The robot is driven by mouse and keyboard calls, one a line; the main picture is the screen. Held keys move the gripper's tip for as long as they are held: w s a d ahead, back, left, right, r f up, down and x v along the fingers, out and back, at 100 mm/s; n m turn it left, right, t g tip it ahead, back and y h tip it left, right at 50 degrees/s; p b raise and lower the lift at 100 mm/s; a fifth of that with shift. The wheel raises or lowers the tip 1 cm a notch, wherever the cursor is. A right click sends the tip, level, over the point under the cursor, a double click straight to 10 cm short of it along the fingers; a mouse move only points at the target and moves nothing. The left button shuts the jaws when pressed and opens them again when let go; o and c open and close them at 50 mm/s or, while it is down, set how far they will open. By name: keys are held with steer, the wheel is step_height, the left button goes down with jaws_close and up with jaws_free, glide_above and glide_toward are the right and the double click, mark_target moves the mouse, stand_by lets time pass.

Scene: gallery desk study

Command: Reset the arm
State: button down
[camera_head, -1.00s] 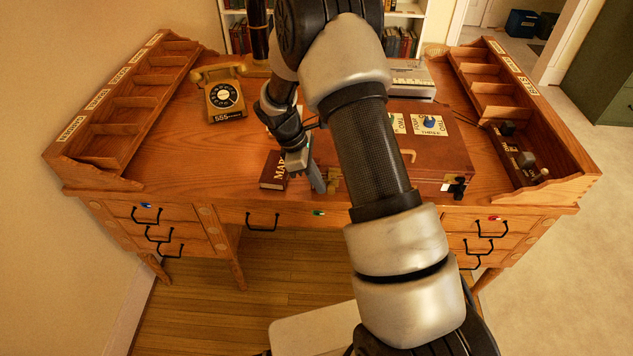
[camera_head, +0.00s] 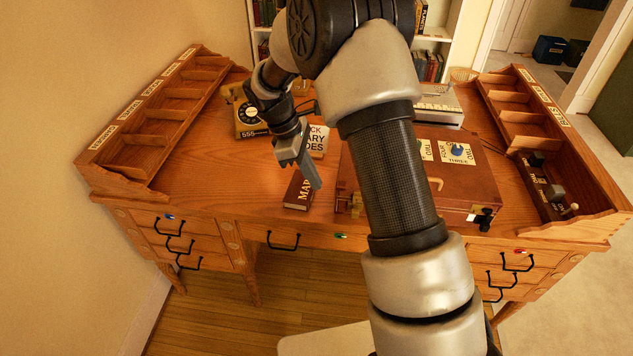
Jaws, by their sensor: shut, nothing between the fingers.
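My arm rises through the middle of the view and bends over the desk (camera_head: 215,180). My gripper (camera_head: 316,183) points down over the desk, left of the brown case. Its fingers are together and hold nothing. The fingertips show just right of a dark red book (camera_head: 298,191) with "MAP" lettering; I cannot tell how high they are above the desk. A paper or booklet (camera_head: 318,141) with black lettering shows behind the gripper, partly hidden. My arm hides part of the case and the desk's back middle.
A brown case (camera_head: 470,180) with number cards on its lid lies right of the gripper. A yellow rotary phone (camera_head: 247,116) stands behind left. Slotted wooden organizers line the left (camera_head: 150,130) and right (camera_head: 520,115) sides. The left middle desktop is clear.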

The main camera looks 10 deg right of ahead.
stand_by(0.3)
steer(key=s+d+r+m+t+y+p, duration=0.1)
steer(key=s+r+m+t+p, duration=0.15)
steer(key=s+r, duration=0.5)
steer(key=s+d+r+m+t+y+p, duration=0.15)
steer(key=s+r+m, duration=0.25)
steer(key=r, duration=0.7)
steer(key=s+d+r+m+t+y+p, duration=0.1)
steer(key=s+r+m+p, duration=0.3)
steer(key=r, duration=0.6)
steer(key=s+r+m+t, duration=0.2)
steer(key=s+r+m, duration=0.1)
steer(key=s, duration=0.7)
steer(key=shift+a+m+y+p, duration=0.3)
steer(key=shift+m+y+p, duration=0.05)
steer(key=shift+m+p, duration=0.1)
